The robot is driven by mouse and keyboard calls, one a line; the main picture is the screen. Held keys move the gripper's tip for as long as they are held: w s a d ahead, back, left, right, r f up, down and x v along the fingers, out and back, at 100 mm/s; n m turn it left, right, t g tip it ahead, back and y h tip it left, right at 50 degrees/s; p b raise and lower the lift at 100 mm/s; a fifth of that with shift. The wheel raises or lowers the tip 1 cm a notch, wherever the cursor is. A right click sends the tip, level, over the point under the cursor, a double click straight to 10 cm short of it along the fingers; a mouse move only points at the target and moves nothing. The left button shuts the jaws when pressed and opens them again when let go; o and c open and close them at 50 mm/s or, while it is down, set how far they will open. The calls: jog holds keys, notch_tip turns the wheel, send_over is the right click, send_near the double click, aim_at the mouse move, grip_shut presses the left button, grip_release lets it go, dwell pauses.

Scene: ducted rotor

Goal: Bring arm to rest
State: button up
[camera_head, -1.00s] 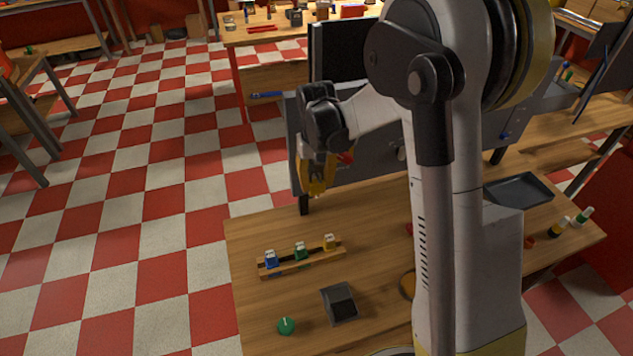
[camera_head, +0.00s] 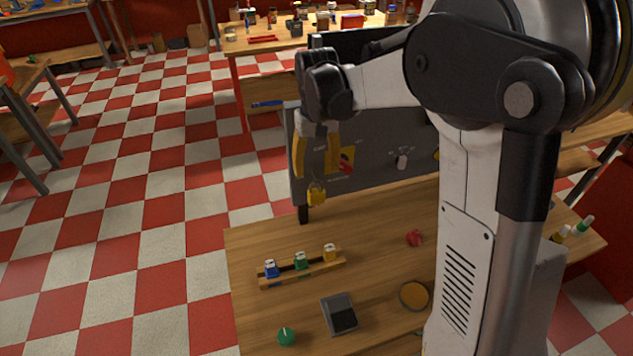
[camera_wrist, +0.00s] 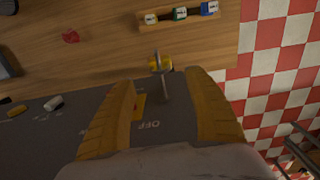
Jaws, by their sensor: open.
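My arm stands in the right half of the head view and reaches left over the grey panel (camera_head: 385,160). My gripper (camera_head: 316,172) points down in front of the panel's left part, with its yellow fingers apart and nothing between them. A yellow padlock-like piece (camera_head: 316,194) is just below the fingertips. In the wrist view my gripper (camera_wrist: 160,80) is open, and the yellow piece (camera_wrist: 160,63) shows beyond the fingertips, beside a grey bar near the "OFF" marking. I cannot tell how it is attached.
A wooden rack (camera_head: 302,275) with blue, green and yellow pieces stands on the bench. A red piece (camera_head: 414,238), a dark box (camera_head: 339,314), a green knob-like piece (camera_head: 286,336) and a round disc (camera_head: 414,295) lie near it. Checkered floor (camera_head: 140,200) is open at left.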

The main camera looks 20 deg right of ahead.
jog(key=shift+r, duration=1.45)
jog(key=s+f+t+b, duration=0.3)
jog(key=s+b, duration=0.3)
jog(key=s, duration=0.4)
jog(key=s+f+t+b, duration=0.4)
jog(key=s+f+b, duration=0.2)
jog(key=s, duration=0.5)
jog(key=shift+s+b, duration=0.3)
jog(key=shift+b, duration=0.45)
jog(key=shift+f, duration=0.1)
